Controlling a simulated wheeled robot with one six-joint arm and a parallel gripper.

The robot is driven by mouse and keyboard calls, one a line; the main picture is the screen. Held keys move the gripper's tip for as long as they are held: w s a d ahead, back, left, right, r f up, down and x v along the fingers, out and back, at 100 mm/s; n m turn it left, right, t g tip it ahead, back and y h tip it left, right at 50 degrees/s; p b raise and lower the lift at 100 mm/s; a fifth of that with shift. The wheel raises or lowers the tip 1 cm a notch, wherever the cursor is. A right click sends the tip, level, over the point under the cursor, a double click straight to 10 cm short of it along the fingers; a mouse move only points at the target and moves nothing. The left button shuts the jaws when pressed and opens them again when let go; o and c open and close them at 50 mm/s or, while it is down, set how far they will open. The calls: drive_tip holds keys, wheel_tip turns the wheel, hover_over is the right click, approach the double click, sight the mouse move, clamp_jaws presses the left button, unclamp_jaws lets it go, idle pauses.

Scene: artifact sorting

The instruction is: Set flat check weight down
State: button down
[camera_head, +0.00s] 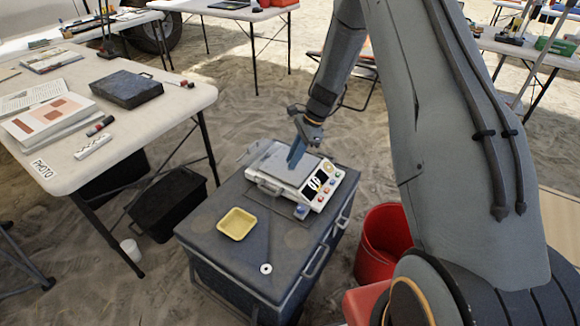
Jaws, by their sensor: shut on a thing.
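My gripper (294,160) points down over the weighing pan of a white scale (318,196), its blue fingers low over the pan. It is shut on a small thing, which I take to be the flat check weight. The weight is hidden by the fingers at this size, and I cannot tell whether it touches the pan. The scale stands on a dark blue-grey chest (215,262), with a dark display and several coloured buttons on its front.
A yellow tray (237,224), a small white ring (266,268) and a small blue item (302,212) lie on the chest. A red bucket (382,240) stands to its right. A white table (150,125) with papers and a dark case (127,89) is at left.

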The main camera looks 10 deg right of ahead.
drive_tip(key=w+d+r+m+t+h+b, duration=0.15)
drive_tip(key=w+m+t, duration=0.25)
drive_tip(key=w+m, duration=0.7)
drive_tip(key=shift+h, duration=0.35)
drive_tip(key=f, duration=1)
drive_tip(key=shift+w+d, duration=0.1)
drive_tip(key=shift+d, duration=0.2)
drive_tip(key=shift+f, duration=0.2)
drive_tip(key=c, duration=1.7)
unclamp_jaws()
drive_tip(key=shift+o, duration=0.2)
